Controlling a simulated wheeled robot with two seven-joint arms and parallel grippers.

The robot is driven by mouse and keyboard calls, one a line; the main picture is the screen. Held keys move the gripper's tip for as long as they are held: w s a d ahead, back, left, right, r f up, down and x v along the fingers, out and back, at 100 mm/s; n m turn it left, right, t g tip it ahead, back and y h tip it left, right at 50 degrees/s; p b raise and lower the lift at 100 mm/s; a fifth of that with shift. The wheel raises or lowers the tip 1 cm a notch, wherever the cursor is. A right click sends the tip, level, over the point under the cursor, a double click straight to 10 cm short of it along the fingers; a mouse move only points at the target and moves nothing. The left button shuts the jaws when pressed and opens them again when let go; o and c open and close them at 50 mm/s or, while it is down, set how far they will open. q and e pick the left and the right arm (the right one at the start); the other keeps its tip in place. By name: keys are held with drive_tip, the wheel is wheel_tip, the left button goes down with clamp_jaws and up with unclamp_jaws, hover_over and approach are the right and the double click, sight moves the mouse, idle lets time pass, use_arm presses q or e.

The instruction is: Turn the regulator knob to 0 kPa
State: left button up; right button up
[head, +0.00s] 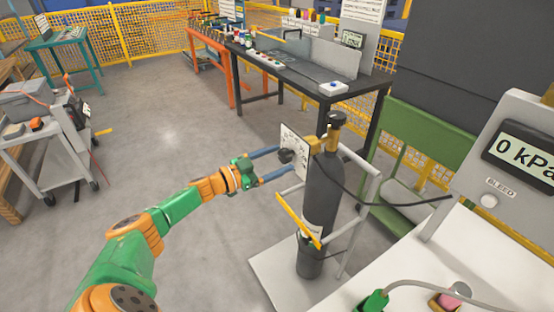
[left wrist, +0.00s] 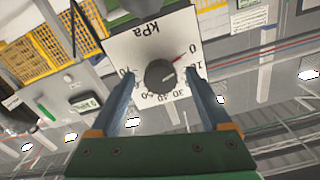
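The regulator knob (left wrist: 160,73) is a dark round knob on a white dial plate (left wrist: 128,47) marked kPa. Its red pointer points toward the 0 mark in the left wrist view. In the head view the knob (head: 286,156) sits on the plate (head: 297,143) at the dark gas cylinder (head: 322,190). My left gripper (head: 272,164) is open in front of the plate. In the left wrist view its blue fingers (left wrist: 163,92) are spread on either side of the knob, with gaps between. The grey display (head: 522,152) at the right reads 0 kPa. My right gripper is not in view.
The cylinder stands in a grey frame with a yellow bar (head: 298,220). A black hose (head: 385,203) runs from it to the right. A white worktop (head: 440,265) lies at bottom right. A black workbench (head: 310,75) stands behind.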

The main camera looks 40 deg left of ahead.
use_arm(q)
drive_tip(key=shift+s, duration=0.1)
drive_tip(key=v, duration=0.7)
idle(0.4)
drive_tip(key=s+d+f+n+g+y, duration=0.1)
drive_tip(key=s+f+n+g+y, duration=0.4)
drive_tip(key=f, duration=0.9)
drive_tip(key=s+f+g+y, duration=0.1)
drive_tip(key=s+f+y, duration=0.35)
drive_tip(key=f, duration=1.05)
drive_tip(key=s+d+f+g, duration=0.3)
drive_tip(key=s+d+f, duration=0.1)
drive_tip(key=s, duration=0.5)
drive_tip(key=s+d+f+g+h, duration=0.1)
drive_tip(key=s+d+f+g, duration=0.2)
drive_tip(key=s+d+f, duration=0.2)
drive_tip(key=s+d+f+g+h, duration=0.1)
drive_tip(key=s+d+f+g, duration=0.2)
drive_tip(key=s+d, duration=0.4)
drive_tip(key=s+f, duration=0.1)
drive_tip(key=s, duration=0.5)
drive_tip(key=shift+s+d+f+g, duration=0.2)
drive_tip(key=shift+d+f+g, duration=0.05)
drive_tip(key=shift+f+g, duration=0.1)
